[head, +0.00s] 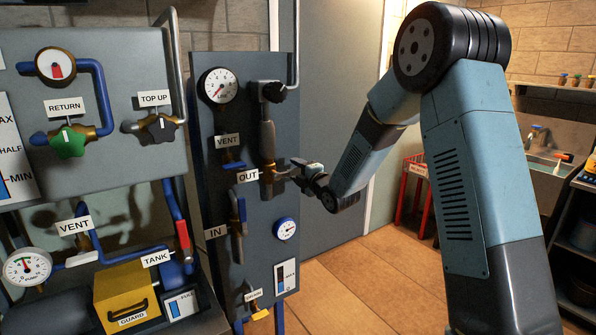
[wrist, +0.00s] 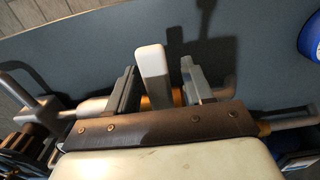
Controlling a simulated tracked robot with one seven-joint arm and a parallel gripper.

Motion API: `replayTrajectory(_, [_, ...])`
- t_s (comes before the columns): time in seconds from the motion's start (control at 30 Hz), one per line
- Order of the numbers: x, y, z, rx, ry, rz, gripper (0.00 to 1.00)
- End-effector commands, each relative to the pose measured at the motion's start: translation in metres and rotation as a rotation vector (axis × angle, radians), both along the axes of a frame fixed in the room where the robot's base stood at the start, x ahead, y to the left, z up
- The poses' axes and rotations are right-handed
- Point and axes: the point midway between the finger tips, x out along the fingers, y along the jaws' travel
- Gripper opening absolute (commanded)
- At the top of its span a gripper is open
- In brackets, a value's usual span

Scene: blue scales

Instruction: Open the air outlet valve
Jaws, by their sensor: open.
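In the wrist view, a pale grey valve handle (wrist: 152,68) stands between the two fingers of my gripper (wrist: 160,85). The fingers are apart, with a gap visible on the handle's right and a smaller one on its left. A brass part (wrist: 160,98) shows behind the handle.
The dark panel also carries a gauge (head: 218,85), a VENT label (head: 227,141), an IN lever (head: 238,225) and a blue-rimmed dial (head: 285,229). A pipe panel with a green knob (head: 68,142) stands at left. The floor (head: 365,275) to the right is clear.

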Motion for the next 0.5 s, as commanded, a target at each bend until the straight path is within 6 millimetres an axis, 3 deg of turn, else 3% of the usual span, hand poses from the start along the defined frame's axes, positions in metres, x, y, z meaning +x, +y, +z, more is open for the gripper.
replayTrajectory(0.2, [0.0105,0.007,-0.0003,-0.001,0.001,0.0,0.51])
replayTrajectory(0.5, [0.0112,0.007,-0.0002,-0.001,0.001,-0.001,0.49])
